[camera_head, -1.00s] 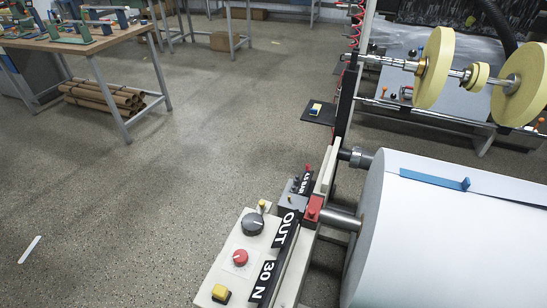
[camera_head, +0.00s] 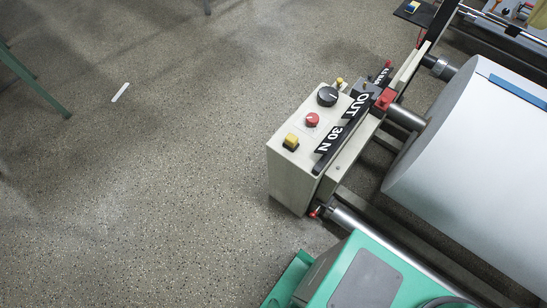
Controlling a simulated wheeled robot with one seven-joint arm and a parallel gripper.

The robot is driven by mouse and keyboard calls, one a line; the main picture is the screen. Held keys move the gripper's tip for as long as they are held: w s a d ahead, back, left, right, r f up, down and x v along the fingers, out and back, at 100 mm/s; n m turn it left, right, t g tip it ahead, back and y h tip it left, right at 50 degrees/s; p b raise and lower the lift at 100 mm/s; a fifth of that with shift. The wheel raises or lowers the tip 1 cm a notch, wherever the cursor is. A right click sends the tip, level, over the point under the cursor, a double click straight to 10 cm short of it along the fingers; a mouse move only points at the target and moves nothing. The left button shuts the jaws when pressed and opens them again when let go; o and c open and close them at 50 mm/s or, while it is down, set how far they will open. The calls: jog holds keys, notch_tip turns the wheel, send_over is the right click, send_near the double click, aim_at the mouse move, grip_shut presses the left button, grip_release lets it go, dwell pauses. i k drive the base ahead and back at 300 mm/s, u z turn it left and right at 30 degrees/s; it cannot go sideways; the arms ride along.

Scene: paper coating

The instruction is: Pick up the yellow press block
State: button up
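A small yellow and blue block (camera_head: 412,7) lies on a black shelf (camera_head: 425,16) at the top right, partly cut off by the picture's edge. A second yellow block-like piece (camera_head: 291,141) sits on the near left corner of the pale control box (camera_head: 292,170). I cannot tell from its look whether it is a button or a loose block. My gripper is not in view.
A large white paper roll (camera_head: 475,150) fills the right. A green body with a grey panel is at the bottom.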

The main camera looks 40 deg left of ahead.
aim_at(291, 142)
jog(key=k, duration=1.1)
jog(key=u, duration=1.05)
jog(key=i, duration=1.3)
jog(key=z, duration=0.1)
